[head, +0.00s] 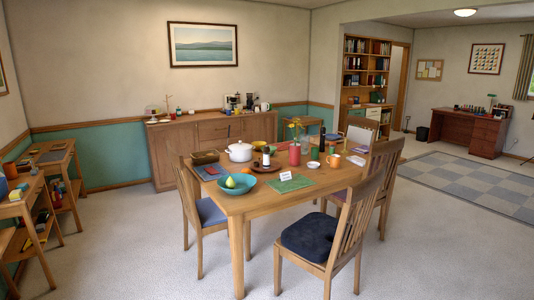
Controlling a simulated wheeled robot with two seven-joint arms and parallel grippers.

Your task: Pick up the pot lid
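A white pot (239,154) stands on the wooden dining table, toward its back left. Its white pot lid (239,146) appears to sit on top of it, with a small knob in the middle. The pot and lid are small in the head view, so the lid's edge is hard to make out. Neither of my grippers shows in this view.
The dining table (250,204) also holds a teal bowl (238,184), a red vase (294,154), an orange mug (333,160) and a green mat (289,183). Chairs surround it, including a front one (305,239). Carpet at the front left (130,250) is clear.

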